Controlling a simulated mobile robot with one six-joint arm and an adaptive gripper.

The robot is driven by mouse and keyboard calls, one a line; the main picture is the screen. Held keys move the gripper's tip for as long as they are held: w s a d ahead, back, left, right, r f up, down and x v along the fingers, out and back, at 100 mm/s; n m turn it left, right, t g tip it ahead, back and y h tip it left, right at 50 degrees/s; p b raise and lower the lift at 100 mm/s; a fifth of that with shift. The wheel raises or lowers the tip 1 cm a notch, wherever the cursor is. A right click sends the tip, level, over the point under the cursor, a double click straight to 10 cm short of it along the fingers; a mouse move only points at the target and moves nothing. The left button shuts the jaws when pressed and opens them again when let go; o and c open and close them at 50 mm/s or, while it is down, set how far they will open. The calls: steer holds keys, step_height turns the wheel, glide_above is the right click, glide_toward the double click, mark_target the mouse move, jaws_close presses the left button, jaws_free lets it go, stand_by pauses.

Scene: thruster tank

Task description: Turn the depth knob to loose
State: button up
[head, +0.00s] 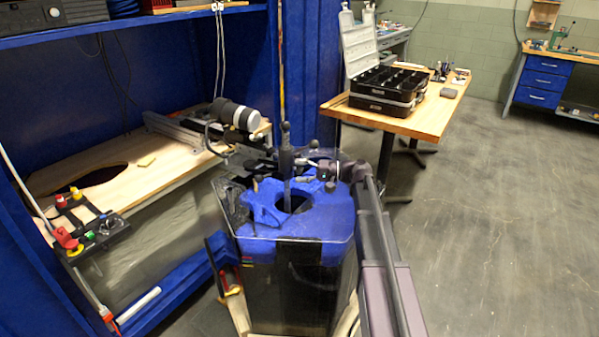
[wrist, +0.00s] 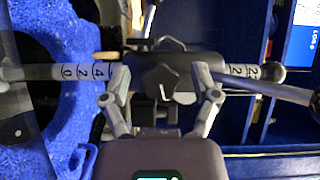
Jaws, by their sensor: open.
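The depth knob (wrist: 160,82) is a dark, star-shaped knob in the middle of the wrist view. It sits on a dark clamp body around a pale shaft (wrist: 85,72) with printed numbers. My gripper (wrist: 162,88) is open, with one grey finger on each side of the knob; a gap shows on both sides, and I cannot tell any contact. In the head view my gripper (head: 304,163) is beside the upright shaft (head: 287,165) above the blue-topped tank (head: 325,222). The knob cannot be made out there. I see no loose or tight mark.
A blue bench (head: 180,285) with a wooden top stands at the left. A wooden table (head: 420,122) with an open black case (head: 385,92) stands behind. The floor at right is clear.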

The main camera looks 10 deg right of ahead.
jaws_close()
stand_by(0.3)
steer(key=shift+a+r+n+h+p, duration=0.15)
steer(key=shift+n+h+p, duration=0.35)
steer(key=shift+n+p, duration=0.35)
steer(key=shift+f+n+h+p, duration=0.2)
steer(key=shift+n+h+p, duration=0.1)
steer(key=shift+n+p, duration=0.05)
jaws_free()
